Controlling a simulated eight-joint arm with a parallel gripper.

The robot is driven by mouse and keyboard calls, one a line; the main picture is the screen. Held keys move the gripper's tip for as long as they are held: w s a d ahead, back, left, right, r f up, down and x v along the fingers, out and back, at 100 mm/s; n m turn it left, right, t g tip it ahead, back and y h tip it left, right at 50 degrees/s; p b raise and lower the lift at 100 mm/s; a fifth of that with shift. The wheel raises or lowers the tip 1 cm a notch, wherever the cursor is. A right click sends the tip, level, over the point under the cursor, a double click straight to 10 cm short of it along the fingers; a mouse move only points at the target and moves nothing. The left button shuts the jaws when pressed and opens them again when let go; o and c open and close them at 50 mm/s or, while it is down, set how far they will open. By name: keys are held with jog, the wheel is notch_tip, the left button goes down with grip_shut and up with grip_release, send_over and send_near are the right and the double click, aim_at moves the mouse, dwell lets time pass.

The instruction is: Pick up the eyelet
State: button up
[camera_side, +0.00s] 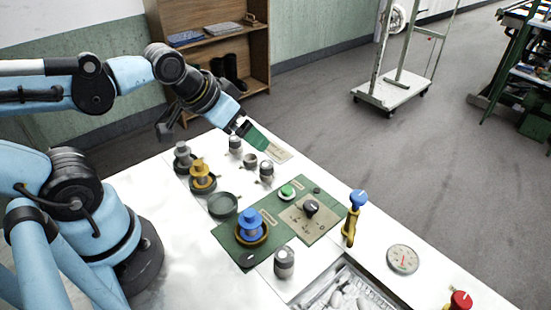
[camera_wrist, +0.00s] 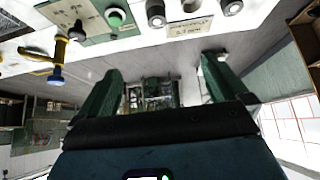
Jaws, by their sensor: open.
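I cannot tell for certain which thing is the eyelet. Candidates are the small grey-and-white cylindrical pieces on the white table: one near my gripper (camera_side: 235,143), a darker low one (camera_side: 250,160), and one beside it (camera_side: 266,172). My gripper (camera_side: 254,137) hangs above the table's far edge, with nothing visible between its green fingers. In the wrist view the fingers (camera_wrist: 160,88) are spread wide, and the floor and distant furniture show between them. A round grey piece (camera_wrist: 155,13) lies at the top of that view, beyond the fingers.
A green panel (camera_side: 228,240) carries a blue-topped spool (camera_side: 250,222), a green button (camera_side: 287,190) and a black knob (camera_side: 310,207). Nearby stand a yellow spool (camera_side: 201,176), a green basin (camera_side: 222,206), a blue-handled yellow post (camera_side: 354,215) and a dial (camera_side: 403,260). An open tray (camera_side: 300,298) is in front.

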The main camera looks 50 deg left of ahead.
jog(key=c, duration=0.6)
jog(key=shift+c, duration=0.2)
jog(key=n+g+h, duration=0.5)
jog(key=n+g, duration=0.3)
jog(key=n, duration=0.8)
send_near(285, 254)
jog(key=shift+x, duration=4.25)
